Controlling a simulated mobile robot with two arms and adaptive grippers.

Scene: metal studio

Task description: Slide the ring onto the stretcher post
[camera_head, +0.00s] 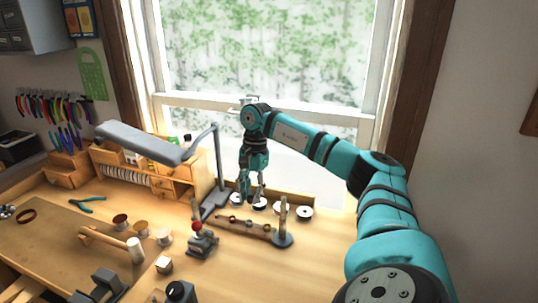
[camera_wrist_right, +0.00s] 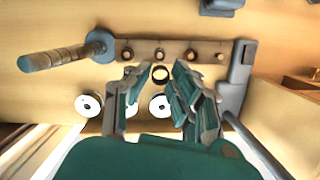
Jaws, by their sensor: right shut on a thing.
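A dark ring (camera_wrist_right: 160,72) sits between the fingertips of my right gripper (camera_wrist_right: 157,78) in the right wrist view. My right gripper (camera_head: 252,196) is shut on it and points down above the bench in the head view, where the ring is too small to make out. The stretcher post (camera_head: 283,213) is a tapered wooden rod standing on a round grey base (camera_head: 283,240), to the right of the gripper. In the wrist view the post (camera_wrist_right: 60,56) lies to the left, apart from the ring. My left gripper is not in view.
A wooden bar (camera_head: 241,229) with several rings on pegs lies beside the post base. Several white discs (camera_head: 305,212) stand behind. A lamp with a grey arm (camera_head: 217,165) rises left of my right gripper. A small red-topped tool (camera_head: 200,240) stands in front.

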